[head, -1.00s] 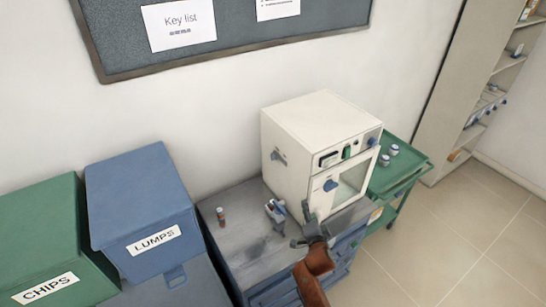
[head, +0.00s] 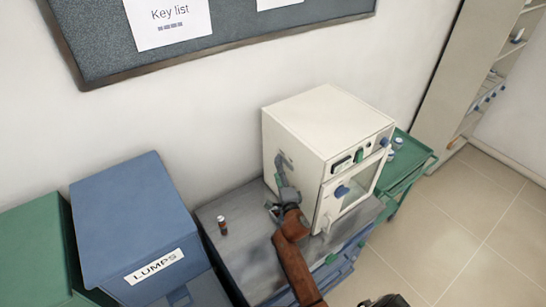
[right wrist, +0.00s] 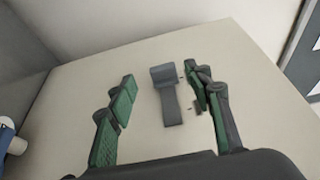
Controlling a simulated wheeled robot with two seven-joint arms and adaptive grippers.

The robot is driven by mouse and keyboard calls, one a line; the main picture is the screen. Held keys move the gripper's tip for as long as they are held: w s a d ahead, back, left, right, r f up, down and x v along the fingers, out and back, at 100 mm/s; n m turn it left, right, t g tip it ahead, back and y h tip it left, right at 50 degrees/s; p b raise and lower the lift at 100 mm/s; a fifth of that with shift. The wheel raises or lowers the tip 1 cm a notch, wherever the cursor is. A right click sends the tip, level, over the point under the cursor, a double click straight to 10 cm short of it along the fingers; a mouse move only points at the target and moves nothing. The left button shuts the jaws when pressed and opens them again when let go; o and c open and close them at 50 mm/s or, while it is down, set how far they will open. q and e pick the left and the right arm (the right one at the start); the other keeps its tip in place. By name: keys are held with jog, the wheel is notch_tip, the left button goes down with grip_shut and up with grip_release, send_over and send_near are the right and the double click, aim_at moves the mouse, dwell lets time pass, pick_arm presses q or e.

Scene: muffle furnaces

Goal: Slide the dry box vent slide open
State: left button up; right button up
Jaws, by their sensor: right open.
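The dry box (head: 310,130) is a cream cabinet with a windowed front door, standing on a grey-topped bench. Its vent slide (right wrist: 168,95) is a grey, bent tab on the box's side wall, plain in the right wrist view; in the head view my gripper largely covers it. My right gripper (right wrist: 160,92) is open at that wall, with its green-padded fingers on either side of the slide and a gap on both sides. It also shows in the head view (head: 283,170), against the box's left side. My left gripper is not in view.
A small brown bottle (head: 222,225) stands on the bench top (head: 240,240). A blue-and-white object (right wrist: 8,137) is at the left edge of the wrist view. The blue LUMPS bin (head: 130,215) is at left; a green cart (head: 412,160) stands behind the box.

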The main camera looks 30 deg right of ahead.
jog(key=x, duration=0.3)
jog(key=d+x, duration=0.1)
jog(key=x, duration=0.2)
jog(key=shift+w, duration=0.1)
jog(key=shift+w+d, duration=0.1)
jog(key=shift+r, duration=0.1)
jog(key=c, duration=0.8)
grip_shut()
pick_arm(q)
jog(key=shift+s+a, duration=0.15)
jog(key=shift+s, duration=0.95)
